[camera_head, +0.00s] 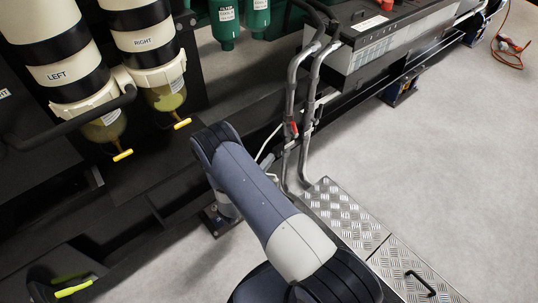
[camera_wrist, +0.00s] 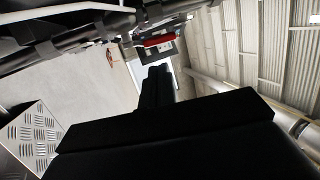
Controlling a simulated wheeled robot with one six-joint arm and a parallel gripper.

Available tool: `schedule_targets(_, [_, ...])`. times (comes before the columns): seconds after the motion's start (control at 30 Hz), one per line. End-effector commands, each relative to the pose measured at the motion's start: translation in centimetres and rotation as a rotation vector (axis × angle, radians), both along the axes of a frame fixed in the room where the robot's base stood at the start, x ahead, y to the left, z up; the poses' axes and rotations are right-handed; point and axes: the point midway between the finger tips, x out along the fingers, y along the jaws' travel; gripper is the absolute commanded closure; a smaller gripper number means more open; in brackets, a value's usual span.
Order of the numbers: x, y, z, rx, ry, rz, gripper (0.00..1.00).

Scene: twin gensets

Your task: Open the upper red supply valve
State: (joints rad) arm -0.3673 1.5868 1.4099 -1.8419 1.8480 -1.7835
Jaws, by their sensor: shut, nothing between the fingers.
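A small red lever (camera_head: 294,129) shows on one of two grey vertical pipes (camera_head: 292,90) in the head view, right of my arm. In the wrist view a red bar-shaped handle (camera_wrist: 158,41) sits on a dark fitting near the top centre; it looks like a valve handle, but I cannot tell whether it is the upper one. My gripper (camera_wrist: 157,72) is shut and empty, its fingers below the red handle in the picture and apart from it. In the head view my gripper is hidden behind my arm.
Filter housings marked LEFT (camera_head: 58,74) and RIGHT (camera_head: 145,42) with yellow drain levers (camera_head: 122,155) stand at the left. A grey box (camera_head: 385,45) is beyond the pipes. Checker-plate covers (camera_head: 345,218) lie right of my arm. Open floor (camera_head: 450,150) is at the right.

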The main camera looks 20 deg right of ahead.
Motion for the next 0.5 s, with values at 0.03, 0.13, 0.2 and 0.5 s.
schedule_targets(0.03, [0.6, -1.0, 0.3, 0.001, -0.003, -0.005, 1.00])
schedule_targets(0.13, [1.7, -2.7, 1.0, 0.001, -0.003, -0.006, 1.00])
schedule_targets(0.2, [2.5, -4.0, 1.4, 0.002, -0.003, -0.005, 1.00])
schedule_targets(0.5, [5.3, -8.0, 3.0, 0.001, -0.003, -0.002, 1.00])
